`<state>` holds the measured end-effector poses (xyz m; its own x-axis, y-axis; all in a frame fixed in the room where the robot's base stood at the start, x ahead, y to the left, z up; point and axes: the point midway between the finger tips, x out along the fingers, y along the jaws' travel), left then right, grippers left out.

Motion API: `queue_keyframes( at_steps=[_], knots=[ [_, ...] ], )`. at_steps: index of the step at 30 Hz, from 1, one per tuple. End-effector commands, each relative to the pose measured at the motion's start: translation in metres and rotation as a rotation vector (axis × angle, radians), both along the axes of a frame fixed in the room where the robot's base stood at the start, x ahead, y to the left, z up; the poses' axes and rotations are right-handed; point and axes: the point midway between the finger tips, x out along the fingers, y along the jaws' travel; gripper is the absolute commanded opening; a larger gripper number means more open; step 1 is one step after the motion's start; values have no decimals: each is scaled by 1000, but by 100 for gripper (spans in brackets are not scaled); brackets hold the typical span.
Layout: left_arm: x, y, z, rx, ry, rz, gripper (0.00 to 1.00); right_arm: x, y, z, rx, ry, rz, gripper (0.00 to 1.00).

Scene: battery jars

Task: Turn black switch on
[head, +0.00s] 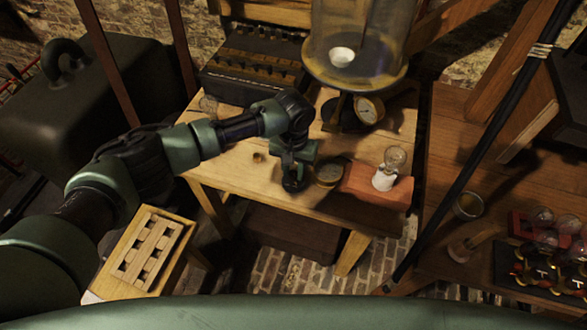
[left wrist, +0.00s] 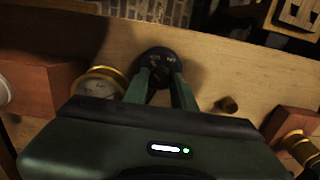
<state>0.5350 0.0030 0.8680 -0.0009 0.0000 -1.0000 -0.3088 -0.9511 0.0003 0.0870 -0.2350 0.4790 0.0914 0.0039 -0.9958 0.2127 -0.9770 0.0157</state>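The black switch is a small round black dial with pale markings on its face (left wrist: 157,60), near the front edge of the wooden table. In the head view its dark base (head: 292,186) shows just under my left gripper (head: 293,172). In the left wrist view the two green fingers of my left gripper (left wrist: 160,80) point down at the switch, apart from each other, with its dark knob between their tips. I cannot tell whether they touch the knob. The markings are too small to read. My right gripper is not in view.
A brass-rimmed gauge (head: 329,174) stands close beside the switch. Right of it, a bulb (head: 395,160) stands on a reddish wooden block (head: 365,184). A glass jar apparatus (head: 355,45) and a dark battery box (head: 252,75) stand behind. The tabletop left of the gripper is mostly clear.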

Motion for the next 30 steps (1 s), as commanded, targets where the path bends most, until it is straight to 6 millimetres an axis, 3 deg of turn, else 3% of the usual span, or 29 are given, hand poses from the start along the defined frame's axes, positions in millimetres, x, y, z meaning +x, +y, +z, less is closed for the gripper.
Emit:
queue_keyframes(
  at_steps=[14, 30],
  knots=[
    [0, 0, 1, -1, 0, -88, 0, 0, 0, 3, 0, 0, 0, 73],
    [0, -1, 2, -1, 0, -553, 0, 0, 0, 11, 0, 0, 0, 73]
  ],
)
